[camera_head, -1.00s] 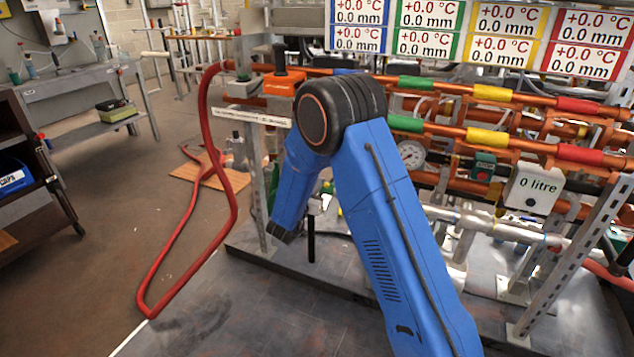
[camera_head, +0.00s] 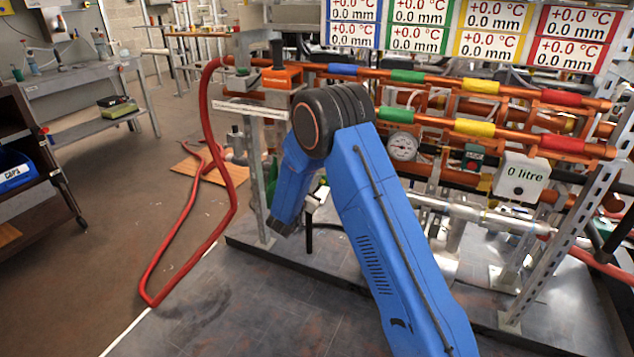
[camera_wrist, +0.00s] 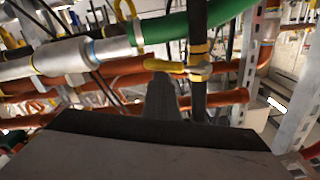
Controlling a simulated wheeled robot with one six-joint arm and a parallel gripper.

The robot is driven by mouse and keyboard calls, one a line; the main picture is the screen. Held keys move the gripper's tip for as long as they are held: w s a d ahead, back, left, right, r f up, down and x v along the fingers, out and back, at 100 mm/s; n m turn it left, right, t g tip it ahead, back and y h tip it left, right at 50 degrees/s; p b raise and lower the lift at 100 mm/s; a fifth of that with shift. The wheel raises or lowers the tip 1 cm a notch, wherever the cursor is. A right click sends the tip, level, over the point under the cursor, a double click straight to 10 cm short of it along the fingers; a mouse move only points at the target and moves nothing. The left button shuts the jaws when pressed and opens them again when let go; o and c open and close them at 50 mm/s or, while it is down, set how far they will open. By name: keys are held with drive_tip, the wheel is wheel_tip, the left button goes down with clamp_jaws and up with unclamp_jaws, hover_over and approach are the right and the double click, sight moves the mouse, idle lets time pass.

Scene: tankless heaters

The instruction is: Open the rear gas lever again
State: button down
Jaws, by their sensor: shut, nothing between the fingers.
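In the wrist view, a yellow lever (camera_wrist: 165,66) lies roughly level across the picture. It joins a fitting on a dark upright pipe (camera_wrist: 198,100). It looks like a gas lever, but I cannot tell for sure that it is the rear one. My gripper (camera_wrist: 162,80) is shut and empty, with its tip just below the lever's free left end. I cannot tell whether they touch. In the head view my blue arm reaches into the rig, and the gripper and this lever cannot be made out there.
A green pipe (camera_wrist: 170,25) and a grey pipe (camera_wrist: 62,56) cross above the gripper. Orange pipes run behind, and a metal upright (camera_wrist: 245,70) stands to the right. In the head view a red hose (camera_head: 232,185) loops left of the rig; the floor beyond it is mostly clear.

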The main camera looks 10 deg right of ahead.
drive_tip(key=w+a+f+m, duration=0.3)
drive_tip(key=a+f+m, duration=0.2)
drive_tip(key=m, duration=0.8)
drive_tip(key=shift+w+f+m, duration=0.3)
drive_tip(key=shift+f, duration=1)
